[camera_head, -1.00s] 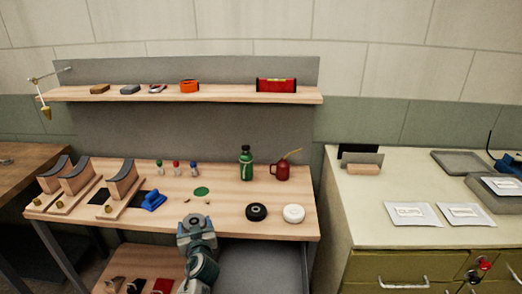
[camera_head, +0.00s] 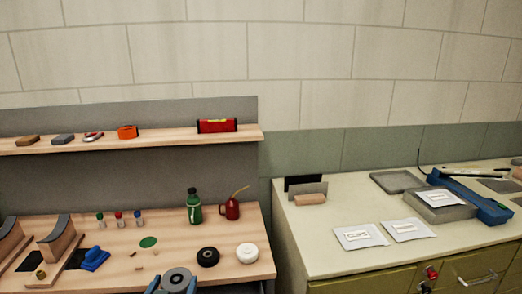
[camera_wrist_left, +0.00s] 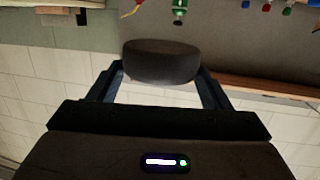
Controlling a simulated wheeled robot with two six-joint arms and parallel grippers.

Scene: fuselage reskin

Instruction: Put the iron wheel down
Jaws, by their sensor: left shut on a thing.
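The iron wheel (camera_head: 177,278), a grey disc with a dark centre, is in my left gripper (camera_head: 173,285) at the bottom edge of the head view. The blue fingers sit on either side of it. In the left wrist view the wheel (camera_wrist_left: 162,63) shows as a dark, thick disc between the two fingertips (camera_wrist_left: 160,75). The wheel appears in front of the workbench top (camera_head: 130,275); its height over it is hard to tell. A black wheel (camera_head: 208,257) and a white wheel (camera_head: 247,253) lie to its right on the bench. My right gripper is out of view.
A green bottle (camera_head: 194,208) and a red oil can (camera_head: 231,208) stand behind the wheels. A green disc (camera_head: 148,242) lies further left, near a blue tool (camera_head: 95,259).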

